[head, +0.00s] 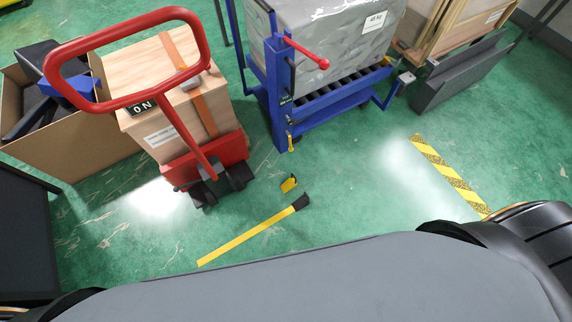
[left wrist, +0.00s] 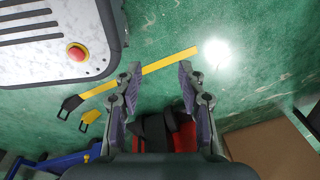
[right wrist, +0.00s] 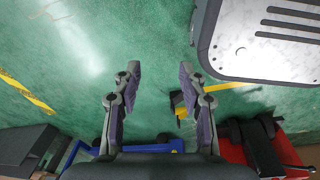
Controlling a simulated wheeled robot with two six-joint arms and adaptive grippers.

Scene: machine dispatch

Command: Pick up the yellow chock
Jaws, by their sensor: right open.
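The yellow chock (head: 289,184) is a small yellow piece with black on it, lying on the green floor near the middle of the head view. The chock also shows in the left wrist view (left wrist: 91,117) and the right wrist view (right wrist: 181,113). My left gripper (left wrist: 158,75) is open and empty above the floor, with the chock off to its left. My right gripper (right wrist: 160,75) is open and empty, with the chock near its right finger. Neither gripper shows in the head view.
A red pallet jack (head: 208,160) carries a wooden crate (head: 150,122) at the left, by a cardboard box (head: 75,160). A blue roller stand (head: 285,105) bears a wrapped load behind the chock. Hazard tape (head: 450,175) marks the right floor.

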